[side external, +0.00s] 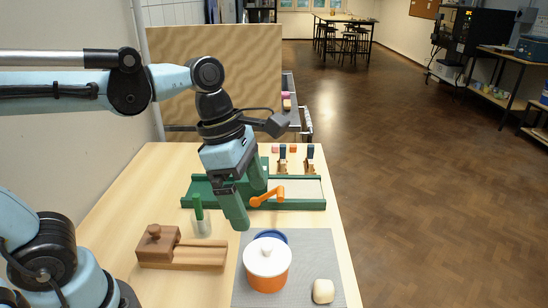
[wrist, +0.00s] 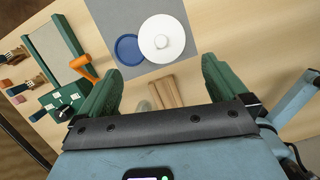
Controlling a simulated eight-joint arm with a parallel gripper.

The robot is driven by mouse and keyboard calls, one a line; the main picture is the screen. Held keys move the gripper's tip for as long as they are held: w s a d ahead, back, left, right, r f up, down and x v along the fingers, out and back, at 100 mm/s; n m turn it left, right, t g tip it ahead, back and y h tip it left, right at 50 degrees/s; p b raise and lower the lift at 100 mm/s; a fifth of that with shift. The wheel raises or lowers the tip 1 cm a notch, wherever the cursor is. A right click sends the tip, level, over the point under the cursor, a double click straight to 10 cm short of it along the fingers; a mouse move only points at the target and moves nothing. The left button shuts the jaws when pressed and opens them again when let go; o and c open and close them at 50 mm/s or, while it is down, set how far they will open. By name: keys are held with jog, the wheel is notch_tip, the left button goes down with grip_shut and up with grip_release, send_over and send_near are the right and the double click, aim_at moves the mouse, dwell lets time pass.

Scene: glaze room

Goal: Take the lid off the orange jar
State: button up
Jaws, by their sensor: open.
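The orange jar (side external: 268,281) stands upright on a grey mat (side external: 310,250). Its white lid (side external: 262,262), with a round knob, sits on top. In the wrist view the lid (wrist: 150,38) is seen from above and hides the jar's body. My gripper (side external: 247,203) has green fingers and is open and empty. It hangs above the table, behind and left of the jar and apart from it. In the wrist view my gripper's fingers (wrist: 164,82) are spread wide, with the lid beyond their tips.
A blue round dish (wrist: 127,50) lies beside the jar. A pale rounded block (side external: 323,291) sits on the mat's front right. A wooden block piece (side external: 160,247) and a cup with a green stick (side external: 201,226) stand left. A green tray (side external: 300,204) with an orange handle (side external: 266,195) lies behind.

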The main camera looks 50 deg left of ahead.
send_over(264, 245)
jog(key=a, duration=0.1)
jog(key=f, duration=0.5)
jog(key=shift+s+f, duration=0.2)
jog(key=shift+f, duration=0.15)
jog(key=shift+x, duration=2.9)
jog(key=shift+s+a, duration=0.2)
jog(key=shift+c, duration=0.3)
jog(key=c, duration=0.6)
